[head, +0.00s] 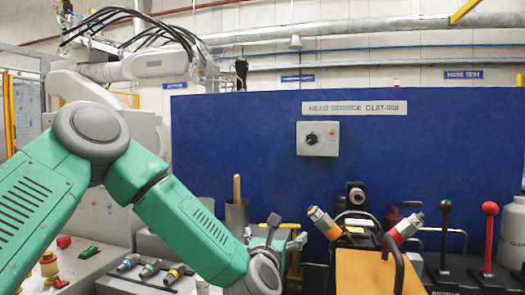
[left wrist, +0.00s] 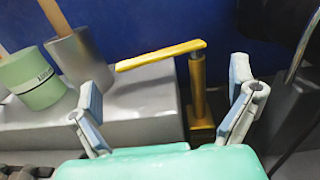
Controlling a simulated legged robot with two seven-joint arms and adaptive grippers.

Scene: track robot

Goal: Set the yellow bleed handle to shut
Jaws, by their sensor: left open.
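The yellow bleed handle (left wrist: 160,55) shows in the left wrist view as a flat lever running left from the top of a yellow post (left wrist: 198,95). The lever lies roughly level, with its free end above a grey block. My left gripper (left wrist: 165,74) is open, its two fingers apart on either side of the picture. The handle is ahead of the fingers, within their spread, and nothing is held. In the head view my left gripper (head: 287,231) is in front of the blue panel and hides most of the handle. My right gripper is not in view.
A grey cup (left wrist: 72,58) with a wooden stick and a green labelled container (left wrist: 30,80) stand left of the handle. In the head view an orange box (head: 365,272), a black-knobbed lever (head: 445,235) and a red-knobbed lever (head: 489,235) stand to the right.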

